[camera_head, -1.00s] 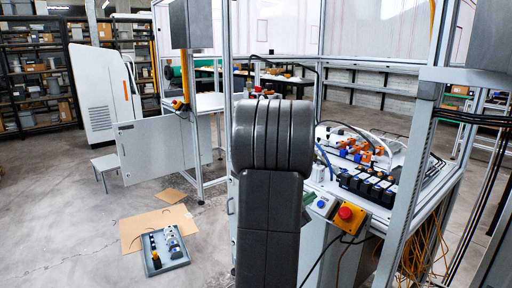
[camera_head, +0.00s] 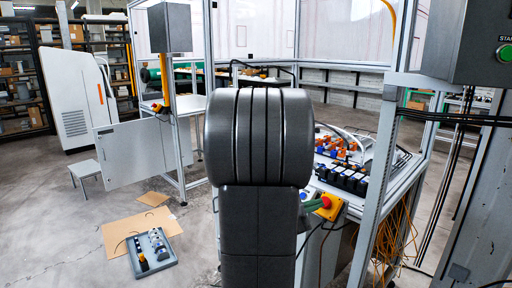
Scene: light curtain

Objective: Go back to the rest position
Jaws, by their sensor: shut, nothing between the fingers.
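My own dark grey arm (camera_head: 258,150) stands upright in the middle of the head view, with its broad ribbed joint on top. My gripper is not visible; nothing of its fingers shows. The arm hides part of the workstation behind it. The light curtain itself cannot be clearly made out among the aluminium frame posts (camera_head: 377,190).
A workbench with orange and black components (camera_head: 345,177) and a red emergency button (camera_head: 325,201) stands right of my arm. A grey box with a green button (camera_head: 504,53) is at upper right. A tray of parts (camera_head: 152,253) and cardboard (camera_head: 120,232) lie on the floor left; a stool (camera_head: 86,170) stands behind.

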